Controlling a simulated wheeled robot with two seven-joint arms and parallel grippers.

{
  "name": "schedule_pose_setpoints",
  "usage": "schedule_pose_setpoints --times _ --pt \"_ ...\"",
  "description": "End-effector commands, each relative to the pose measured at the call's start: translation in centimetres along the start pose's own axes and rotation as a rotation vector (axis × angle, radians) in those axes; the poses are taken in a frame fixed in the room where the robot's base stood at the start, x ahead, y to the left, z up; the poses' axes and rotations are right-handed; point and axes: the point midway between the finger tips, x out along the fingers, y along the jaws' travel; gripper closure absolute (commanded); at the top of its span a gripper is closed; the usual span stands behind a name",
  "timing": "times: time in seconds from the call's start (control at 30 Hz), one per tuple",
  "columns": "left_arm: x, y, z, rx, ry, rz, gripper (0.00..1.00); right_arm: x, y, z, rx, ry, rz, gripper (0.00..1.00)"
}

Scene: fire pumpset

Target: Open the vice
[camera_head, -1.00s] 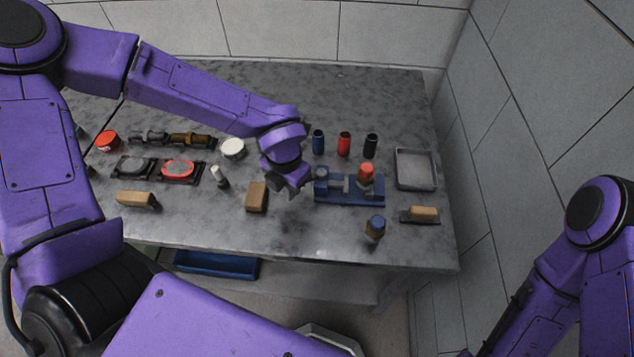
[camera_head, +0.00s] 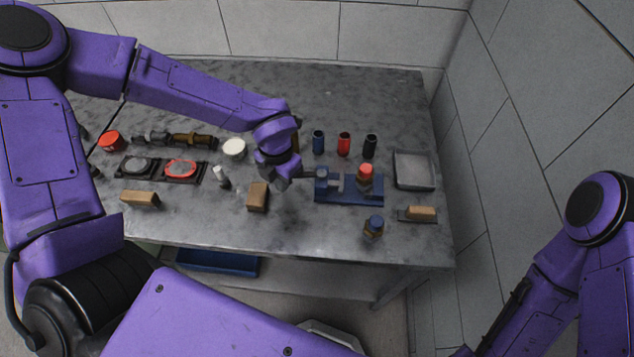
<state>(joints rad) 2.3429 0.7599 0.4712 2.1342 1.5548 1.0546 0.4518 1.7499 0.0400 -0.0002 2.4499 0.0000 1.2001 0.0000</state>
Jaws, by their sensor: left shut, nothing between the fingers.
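The blue vice (camera_head: 348,188) stands on the grey worktop, right of the middle. A red-topped part (camera_head: 365,174) sits at its right half. A thin handle or screw end sticks out on its left side, towards my left gripper. My left gripper (camera_head: 292,182) is just left of the vice, pointing down, close to that handle end. It is shut and holds nothing. I cannot tell whether it touches the handle. My right arm shows at the lower right, but its gripper is out of view.
Blue, red and black cylinders (camera_head: 344,144) stand behind the vice. A grey tray (camera_head: 414,169) lies to its right. A blue-capped bottle (camera_head: 374,226) and a wooden-handled brush (camera_head: 418,214) are in front. A brown block (camera_head: 258,196) lies left of the gripper.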

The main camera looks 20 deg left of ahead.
Motion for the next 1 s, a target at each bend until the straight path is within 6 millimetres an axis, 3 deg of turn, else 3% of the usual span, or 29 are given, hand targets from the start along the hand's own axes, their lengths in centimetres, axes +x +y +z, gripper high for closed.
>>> schedule_pose_setpoints --times 1.0 --pt "-0.13 0.35 0.88 0.005 -0.007 -0.002 1.00 -0.25 0.02 -0.10 0.000 0.000 0.000 0.57"
